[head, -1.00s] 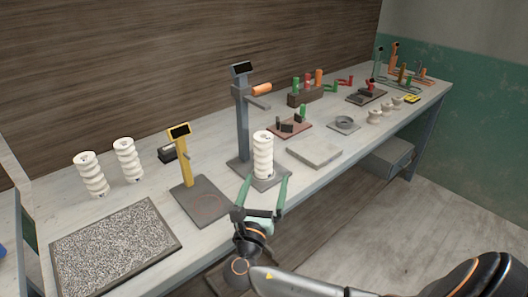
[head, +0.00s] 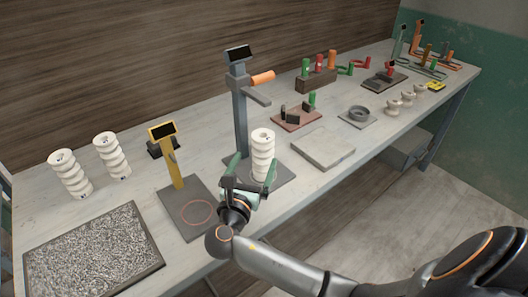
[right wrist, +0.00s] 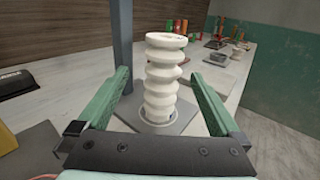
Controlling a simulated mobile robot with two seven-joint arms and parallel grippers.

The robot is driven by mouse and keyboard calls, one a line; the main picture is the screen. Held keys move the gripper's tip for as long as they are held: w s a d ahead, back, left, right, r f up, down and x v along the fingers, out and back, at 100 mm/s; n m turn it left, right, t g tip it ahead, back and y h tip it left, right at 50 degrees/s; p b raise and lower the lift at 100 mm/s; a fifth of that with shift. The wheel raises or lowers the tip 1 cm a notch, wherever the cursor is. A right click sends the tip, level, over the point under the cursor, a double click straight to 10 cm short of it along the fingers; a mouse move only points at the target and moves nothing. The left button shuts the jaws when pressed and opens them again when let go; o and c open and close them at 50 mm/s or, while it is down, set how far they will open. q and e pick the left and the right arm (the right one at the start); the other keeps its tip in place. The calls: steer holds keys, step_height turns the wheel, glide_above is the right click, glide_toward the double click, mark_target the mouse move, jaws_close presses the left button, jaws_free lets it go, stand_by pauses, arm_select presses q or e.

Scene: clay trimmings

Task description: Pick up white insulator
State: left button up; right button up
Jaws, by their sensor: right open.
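A white ribbed insulator (head: 263,156) stands upright on the base plate of a grey post stand. My right gripper (head: 253,170) is open, with its green fingers pointing toward this insulator. In the right wrist view the insulator (right wrist: 162,80) stands between the two spread green fingers, with a gap visible on each side. Two more white insulators stand upright at the left of the bench, one on the left (head: 70,174) and one on the right (head: 111,156). My left gripper is not in view.
The grey post stand (head: 241,120) rises just behind the insulator. A yellow post stand (head: 172,165) is to the left, and a speckled tray (head: 95,250) lies at the front left. A flat grey slab (head: 323,149) and several fixtures occupy the bench to the right.

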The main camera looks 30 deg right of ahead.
mark_target(258, 154)
steer(key=x, duration=0.4)
steer(key=shift+w+d, duration=0.2)
steer(key=shift+d, duration=0.05)
steer(key=shift+s+r+x, duration=0.1)
steer(key=shift+r+x, duration=0.05)
steer(key=shift+x, duration=1.2)
steer(key=shift+s+r+x, duration=0.1)
steer(key=shift+x, duration=1.2)
steer(key=shift+d, duration=0.2)
jaws_close()
steer(key=shift+r, duration=0.1)
